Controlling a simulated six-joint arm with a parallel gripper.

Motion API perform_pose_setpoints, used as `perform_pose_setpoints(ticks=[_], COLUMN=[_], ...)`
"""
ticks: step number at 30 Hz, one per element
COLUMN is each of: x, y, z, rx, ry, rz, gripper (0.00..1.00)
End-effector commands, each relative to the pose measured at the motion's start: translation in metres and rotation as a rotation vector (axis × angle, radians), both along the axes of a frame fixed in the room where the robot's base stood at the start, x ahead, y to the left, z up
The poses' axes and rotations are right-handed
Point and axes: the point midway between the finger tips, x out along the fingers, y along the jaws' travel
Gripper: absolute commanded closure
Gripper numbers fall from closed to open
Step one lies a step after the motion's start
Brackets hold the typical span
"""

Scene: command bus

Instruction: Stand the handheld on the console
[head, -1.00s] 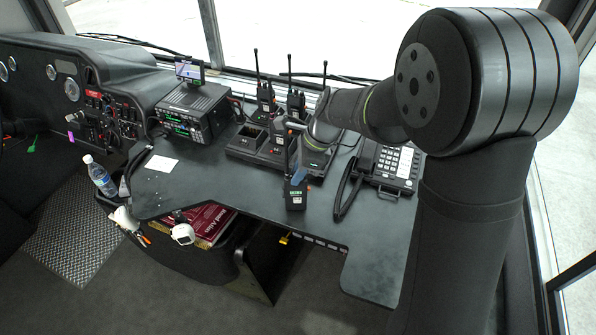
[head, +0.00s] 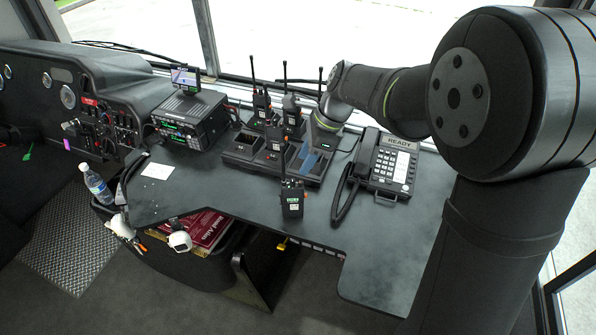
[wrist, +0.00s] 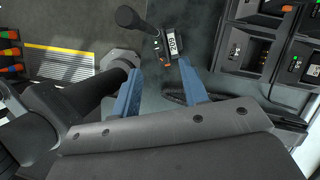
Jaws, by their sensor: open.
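The handheld (head: 291,201) is a black radio with a stub antenna and a green-lit label. It stands upright near the front edge of the dark console top (head: 235,203). In the wrist view the handheld (wrist: 171,46) shows its "602" label, just beyond my fingertips and apart from them. My gripper (head: 308,160) has blue fingers and is in front of the charger, above and behind the handheld in the head view. In the wrist view my gripper (wrist: 158,68) is open with nothing between its fingers.
A multi-bay charger (head: 240,152) with several radios stands behind the handheld, some bays empty. A desk phone (head: 390,165) with a coiled cord is to the right. A radio unit (head: 190,118) and white card (head: 157,171) are left. The console's front left is clear.

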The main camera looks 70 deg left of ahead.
Motion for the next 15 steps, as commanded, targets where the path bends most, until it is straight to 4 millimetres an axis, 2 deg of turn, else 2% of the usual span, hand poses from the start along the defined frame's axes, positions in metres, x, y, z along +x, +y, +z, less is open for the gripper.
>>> perform_pose_setpoints(ticks=[1,6,15], x=[0.004,0.013,0.016], y=[-0.001,-0.004,-0.006], z=[0.011,0.032,0.041], rx=[0.003,0.0,-0.001], ry=[-0.001,-0.001,-0.001], rz=[0.0,0.0,0.0], gripper=[0.6,0.6,0.6])
